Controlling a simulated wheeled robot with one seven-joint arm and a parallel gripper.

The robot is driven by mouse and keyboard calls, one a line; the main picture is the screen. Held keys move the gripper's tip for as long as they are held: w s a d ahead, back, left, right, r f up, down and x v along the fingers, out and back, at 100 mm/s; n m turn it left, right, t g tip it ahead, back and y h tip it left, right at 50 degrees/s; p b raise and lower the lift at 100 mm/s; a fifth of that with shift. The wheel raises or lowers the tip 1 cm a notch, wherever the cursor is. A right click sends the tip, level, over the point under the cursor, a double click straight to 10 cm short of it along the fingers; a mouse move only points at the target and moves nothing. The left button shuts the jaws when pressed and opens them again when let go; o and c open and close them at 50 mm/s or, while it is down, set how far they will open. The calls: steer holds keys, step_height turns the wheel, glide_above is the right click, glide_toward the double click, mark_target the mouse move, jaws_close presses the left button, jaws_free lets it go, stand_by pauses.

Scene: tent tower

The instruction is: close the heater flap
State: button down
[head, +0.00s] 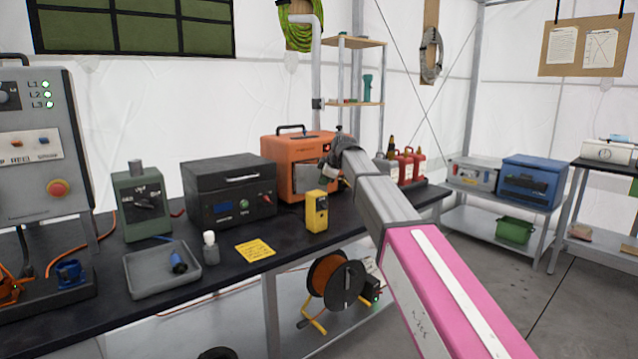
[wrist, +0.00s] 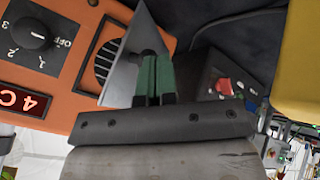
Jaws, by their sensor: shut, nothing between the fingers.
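The orange heater (head: 283,150) stands on the black bench, and its front fills the left of the wrist view (wrist: 70,85). Its grey flap (head: 307,179) shows on the front; in the wrist view the flap (wrist: 128,50) is a grey plate standing out from the orange face, so it is open. Part of a dark slotted vent shows beside it. My gripper (wrist: 154,78) has green fingers, shut and empty, right at the flap; I cannot tell whether they touch it. In the head view my wrist (head: 343,163) partly hides the heater's right side.
A dark power unit (head: 228,190) stands left of the heater. A yellow meter (head: 317,211) stands close in front of it. Red cans (head: 410,166) stand to the right behind my arm. A yellow note (head: 255,250) lies on the bench.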

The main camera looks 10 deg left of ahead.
steer(key=w+a+n+g+y, duration=0.1)
steer(key=w+n+g, duration=0.3)
steer(key=w+n, duration=0.3)
steer(key=shift+w+y, duration=0.4)
steer(key=shift+w, duration=1)
